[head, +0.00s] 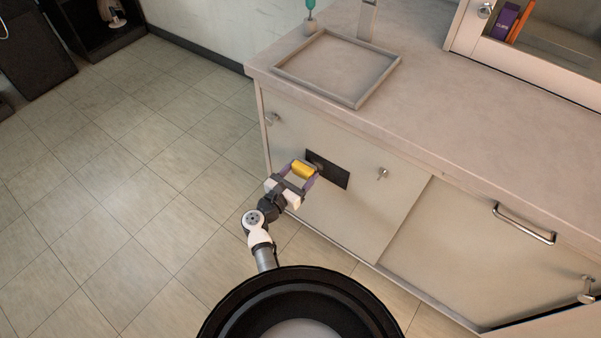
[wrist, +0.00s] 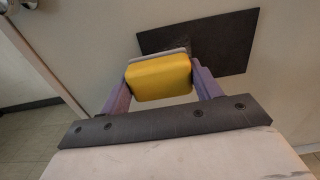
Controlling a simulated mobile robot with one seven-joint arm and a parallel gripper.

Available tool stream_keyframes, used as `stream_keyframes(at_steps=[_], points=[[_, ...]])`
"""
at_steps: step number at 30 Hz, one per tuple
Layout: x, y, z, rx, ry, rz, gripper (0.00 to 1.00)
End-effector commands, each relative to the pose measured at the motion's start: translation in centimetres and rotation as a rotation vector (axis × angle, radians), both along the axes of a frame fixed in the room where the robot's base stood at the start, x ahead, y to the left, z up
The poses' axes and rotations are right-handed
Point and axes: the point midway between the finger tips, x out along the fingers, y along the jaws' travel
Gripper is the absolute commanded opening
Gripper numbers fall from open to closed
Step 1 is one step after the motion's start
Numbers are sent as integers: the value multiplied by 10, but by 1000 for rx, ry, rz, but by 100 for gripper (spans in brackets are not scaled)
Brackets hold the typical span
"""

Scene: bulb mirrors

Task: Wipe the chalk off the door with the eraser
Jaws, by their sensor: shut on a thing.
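My gripper (head: 303,171) is shut on the yellow eraser (head: 302,169), in front of the cabinet door (head: 365,217). In the wrist view the eraser (wrist: 160,78) sits between the two purple fingers, with a grey layer on its far side. A black panel (head: 336,173) is on the door right behind the eraser; it also shows in the wrist view (wrist: 225,42). A pale smudge, perhaps chalk, shows on the panel beside the eraser. The eraser hides part of the panel. I cannot tell whether the eraser touches it.
The countertop (head: 430,110) overhangs above the door and carries a square tray (head: 288,69). A small knob (head: 382,173) sticks out right of the panel. A bar handle (head: 524,225) is on the neighbouring door. The tiled floor (head: 130,180) to the left is clear.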

Motion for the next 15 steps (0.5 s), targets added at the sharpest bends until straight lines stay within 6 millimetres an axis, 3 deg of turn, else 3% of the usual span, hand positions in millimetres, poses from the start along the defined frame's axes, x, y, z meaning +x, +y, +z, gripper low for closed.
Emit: stream_keyframes(at_steps=[15], points=[[9, -6, 0, 0, 0, 0, 45]])
